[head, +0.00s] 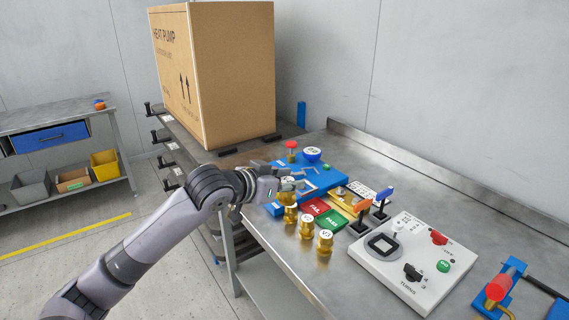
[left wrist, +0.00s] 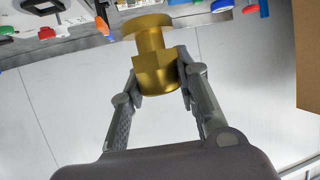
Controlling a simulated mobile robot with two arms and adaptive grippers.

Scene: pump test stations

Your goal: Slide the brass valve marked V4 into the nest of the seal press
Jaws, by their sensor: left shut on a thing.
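My left gripper (head: 272,187) is shut on a brass valve (head: 288,184), low over the front left part of the blue fixture (head: 325,182), which looks like the seal press. The gripper partly hides the fixture's nest area. In the left wrist view the held valve (left wrist: 155,62) sits between both fingertips (left wrist: 160,80), gripped around its body, its wide round end beyond them. I cannot read its marking. Several other brass valves (head: 307,227) stand upright on the bench in front of the fixture. My right gripper is not in view.
Red (head: 315,207) and green (head: 331,219) labelled pads lie beside the standing valves. A white control panel (head: 415,262) stands to the right. A large cardboard box (head: 232,75) stands behind on the left. Bare steel bench shows at the back right.

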